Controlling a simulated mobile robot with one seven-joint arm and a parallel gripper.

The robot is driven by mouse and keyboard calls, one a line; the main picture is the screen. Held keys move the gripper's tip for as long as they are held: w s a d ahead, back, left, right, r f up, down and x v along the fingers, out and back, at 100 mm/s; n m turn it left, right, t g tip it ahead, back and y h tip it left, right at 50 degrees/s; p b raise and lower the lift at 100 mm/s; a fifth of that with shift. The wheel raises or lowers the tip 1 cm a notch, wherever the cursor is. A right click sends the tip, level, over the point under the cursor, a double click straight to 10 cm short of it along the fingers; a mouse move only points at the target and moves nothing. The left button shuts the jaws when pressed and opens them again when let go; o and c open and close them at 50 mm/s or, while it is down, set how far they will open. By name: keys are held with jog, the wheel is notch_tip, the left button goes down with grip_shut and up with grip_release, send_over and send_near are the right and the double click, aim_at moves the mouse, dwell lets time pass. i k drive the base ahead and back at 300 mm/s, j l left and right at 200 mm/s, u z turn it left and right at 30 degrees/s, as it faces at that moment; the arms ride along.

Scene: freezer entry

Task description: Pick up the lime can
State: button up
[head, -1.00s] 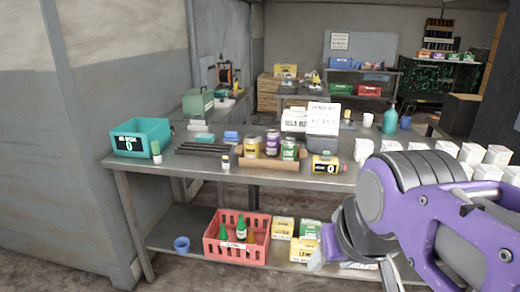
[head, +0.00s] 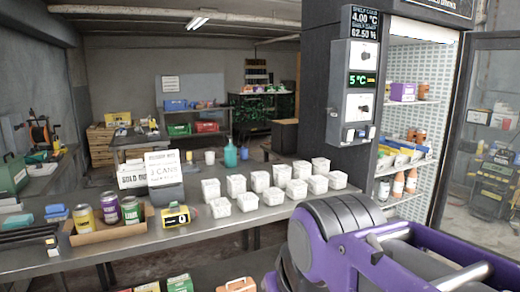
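Three cans stand upright in a shallow brown tray (head: 92,236) on the left part of the metal bench. The can with a green label (head: 132,209), which looks like the lime can, is the rightmost one. A purple-labelled can (head: 110,207) and a yellow-labelled can (head: 84,218) stand to its left. Only my purple and grey arm shows, at the lower right, well right of the cans. My gripper's fingers are outside the picture.
A yellow device (head: 176,216) sits just right of the tray. Several white cartons (head: 247,201) line the bench (head: 270,213) further right. An open lit fridge (head: 412,120) with stocked shelves is at the right.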

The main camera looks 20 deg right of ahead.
aim_at(130, 206)
jog(key=l+z, duration=0.4)
jog(key=i+l+z, duration=0.15)
jog(key=z, duration=0.3)
jog(key=i+l+z, duration=0.15)
jog(key=l, duration=0.25)
jog(key=i+l+z, duration=0.2)
jog(key=i+l, duration=0.25)
jog(key=l, duration=0.15)
jog(key=i+l, duration=0.25)
jog(key=l, duration=0.15)
jog(key=u, duration=0.5)
jog(key=k+j+u, duration=0.1)
jog(key=j+u, duration=0.2)
jog(key=u, duration=0.15)
jog(key=j+u, duration=0.25)
jog(key=u, duration=0.25)
jog(key=j+u, duration=0.4)
jog(key=j, duration=0.8)
jog(key=i+j+u, duration=0.1)
jog(key=j, duration=0.3)
jog(key=i+j, duration=0.1)
jog(key=j, duration=0.3)
